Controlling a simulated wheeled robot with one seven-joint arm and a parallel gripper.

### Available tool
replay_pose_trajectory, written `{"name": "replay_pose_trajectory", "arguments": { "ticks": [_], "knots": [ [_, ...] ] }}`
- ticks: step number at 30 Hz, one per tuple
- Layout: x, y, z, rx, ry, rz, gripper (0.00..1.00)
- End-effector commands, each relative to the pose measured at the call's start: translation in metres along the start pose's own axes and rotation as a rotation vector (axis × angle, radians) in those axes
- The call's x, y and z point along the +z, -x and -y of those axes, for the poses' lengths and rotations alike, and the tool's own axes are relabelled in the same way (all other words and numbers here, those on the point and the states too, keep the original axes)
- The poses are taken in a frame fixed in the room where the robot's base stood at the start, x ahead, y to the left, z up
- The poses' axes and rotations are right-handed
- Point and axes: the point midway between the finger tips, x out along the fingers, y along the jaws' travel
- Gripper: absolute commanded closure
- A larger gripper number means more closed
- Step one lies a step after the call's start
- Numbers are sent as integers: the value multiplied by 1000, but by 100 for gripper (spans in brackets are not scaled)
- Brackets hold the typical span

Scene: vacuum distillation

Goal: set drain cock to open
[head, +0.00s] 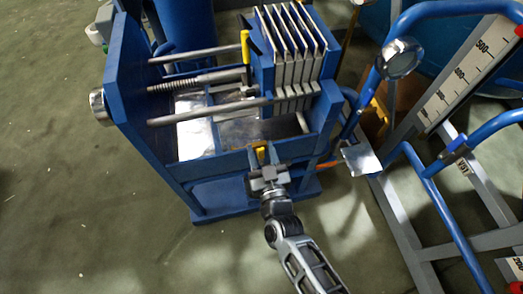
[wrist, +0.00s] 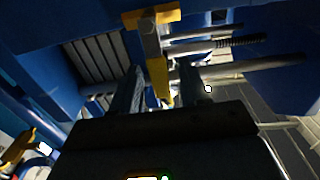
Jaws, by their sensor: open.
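A small yellow handle (head: 262,153) shows at the front lower rail of the blue plate press, right at my gripper's tips. I cannot tell for sure whether it is the drain cock; no label shows. My gripper (head: 264,167) is open in front of it. In the wrist view the two dark fingers of my gripper (wrist: 162,88) stand apart, with a yellow bar (wrist: 158,72) showing in the gap between them. Whether they touch it cannot be told. A yellow crosspiece (wrist: 152,17) lies beyond. The fingers partly hide what lies behind them.
The blue press frame (head: 130,90) has grey rods and a stack of plates (head: 290,50). A taller yellow lever (head: 245,46) stands on it. Blue pipes and a white scale (head: 470,70) crowd the right. Green floor (head: 60,200) is clear at left.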

Motion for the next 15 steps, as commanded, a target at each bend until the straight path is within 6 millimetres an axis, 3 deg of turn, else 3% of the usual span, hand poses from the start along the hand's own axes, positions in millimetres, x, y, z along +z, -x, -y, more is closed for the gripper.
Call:
{"name": "replay_pose_trajectory", "arguments": {
  "ticks": [8,15],
  "knots": [
    [0,-2,0,0,0,0,55],
    [0,-2,0,0,0,0,77]
  ]
}}
